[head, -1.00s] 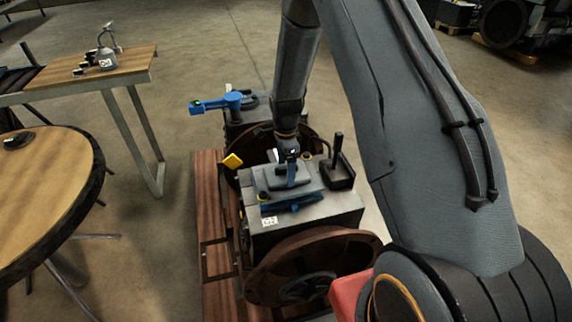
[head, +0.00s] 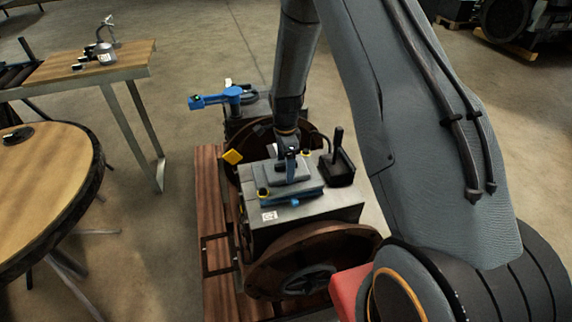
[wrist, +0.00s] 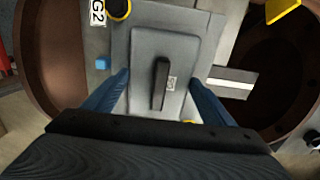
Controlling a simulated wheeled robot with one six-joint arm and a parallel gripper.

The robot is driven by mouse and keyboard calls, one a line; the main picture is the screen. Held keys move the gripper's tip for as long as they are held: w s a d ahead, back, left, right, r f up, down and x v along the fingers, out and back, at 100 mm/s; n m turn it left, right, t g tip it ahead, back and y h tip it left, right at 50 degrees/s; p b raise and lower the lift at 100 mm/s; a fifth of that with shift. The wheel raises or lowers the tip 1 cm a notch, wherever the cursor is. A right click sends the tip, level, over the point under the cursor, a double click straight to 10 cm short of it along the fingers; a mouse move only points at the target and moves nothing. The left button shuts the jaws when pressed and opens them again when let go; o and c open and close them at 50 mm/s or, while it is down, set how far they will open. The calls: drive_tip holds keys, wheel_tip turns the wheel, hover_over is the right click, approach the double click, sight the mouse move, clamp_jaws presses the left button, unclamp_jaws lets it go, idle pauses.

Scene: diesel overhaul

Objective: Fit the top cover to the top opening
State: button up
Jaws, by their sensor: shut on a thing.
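The top cover (head: 288,173) is a grey plate with a raised middle panel and a dark bar handle. It lies over the top of the grey engine block (head: 310,215), roughly level. My gripper (head: 290,165) is above it, and in the wrist view its blue fingers (wrist: 160,86) stand on either side of the cover (wrist: 150,45), shut on it. The top opening is hidden under the cover. I cannot tell whether the cover touches the block or hangs just above it.
A black tray with an upright post (head: 338,165) stands at the block's back right corner. Brown round flanges (head: 305,255) flank the block. A blue clamp-like arm (head: 215,99) is behind it. A wooden round table (head: 40,190) and a bench (head: 125,65) are on the left.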

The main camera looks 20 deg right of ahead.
drive_tip(key=shift+f+b, duration=0.45)
drive_tip(key=shift+f, duration=0.45)
idle(0.5)
idle(0.5)
drive_tip(key=o, duration=1.4)
drive_tip(key=shift+c, duration=0.2)
drive_tip(key=shift+r+b, duration=0.6)
drive_tip(key=shift+r, duration=3.35)
